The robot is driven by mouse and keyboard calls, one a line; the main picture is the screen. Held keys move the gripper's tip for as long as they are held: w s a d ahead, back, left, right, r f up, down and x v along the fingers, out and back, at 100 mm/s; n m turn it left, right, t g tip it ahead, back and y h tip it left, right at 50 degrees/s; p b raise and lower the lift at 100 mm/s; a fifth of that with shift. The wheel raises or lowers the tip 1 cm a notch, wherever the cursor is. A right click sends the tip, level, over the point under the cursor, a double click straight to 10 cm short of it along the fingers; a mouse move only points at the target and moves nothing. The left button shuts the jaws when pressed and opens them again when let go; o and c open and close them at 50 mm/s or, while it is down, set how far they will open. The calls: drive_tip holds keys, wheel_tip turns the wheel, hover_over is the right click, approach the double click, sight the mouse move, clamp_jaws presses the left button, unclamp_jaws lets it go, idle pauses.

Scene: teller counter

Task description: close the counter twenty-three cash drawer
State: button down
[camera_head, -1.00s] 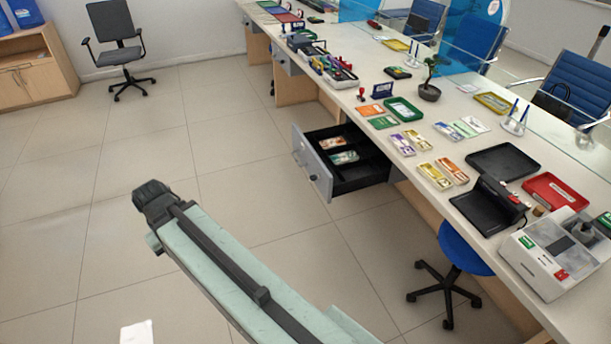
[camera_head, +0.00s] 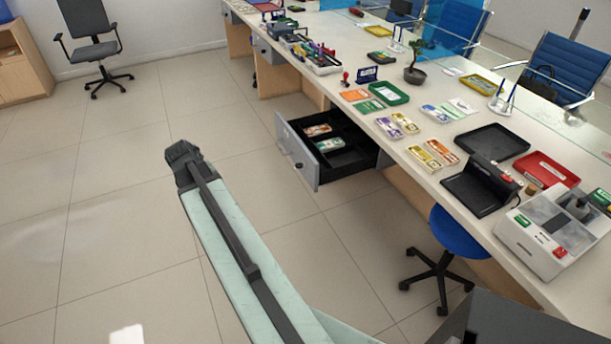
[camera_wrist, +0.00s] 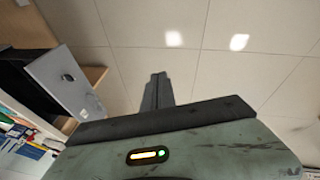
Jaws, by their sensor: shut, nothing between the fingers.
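The cash drawer (camera_head: 299,155) stands open beneath the long counter, with a grey front, a round dark knob and a black inside. Bundles of notes lie in its compartments. In the wrist view the grey drawer front (camera_wrist: 57,92) and its knob are at the left, and the dark drawer inside shows behind it. My gripper (camera_wrist: 159,78) is shut and empty in the wrist view, over bare floor to the right of the drawer front and apart from it. In the head view I cannot make out the fingertips; my pale green arm reaches up left of the drawer.
The counter (camera_head: 440,120) carries note bundles, trays, a small plant (camera_head: 415,62) and a counting machine (camera_head: 550,232). A blue stool (camera_head: 450,235) stands near the counter, right of the drawer. An office chair (camera_head: 92,45) is at the back left. The tiled floor left of the drawer is clear.

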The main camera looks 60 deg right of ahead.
drive_tip(key=s+d+f+m+h+b, duration=0.1)
drive_tip(key=s+d, duration=0.3)
drive_tip(key=d, duration=0.5)
drive_tip(key=s+d+f+m+h+b, duration=0.1)
drive_tip(key=s+d, duration=0.3)
drive_tip(key=d, duration=0.5)
drive_tip(key=m+g+h+b, duration=0.1)
drive_tip(key=h+b, duration=0.1)
drive_tip(key=b, duration=0.7)
approach(310, 168)
drive_tip(key=shift+w+x, duration=0.1)
drive_tip(key=shift+x, duration=1.1)
drive_tip(key=shift+w+x, duration=0.15)
drive_tip(key=shift+x, duration=1.05)
drive_tip(key=shift+r, duration=0.1)
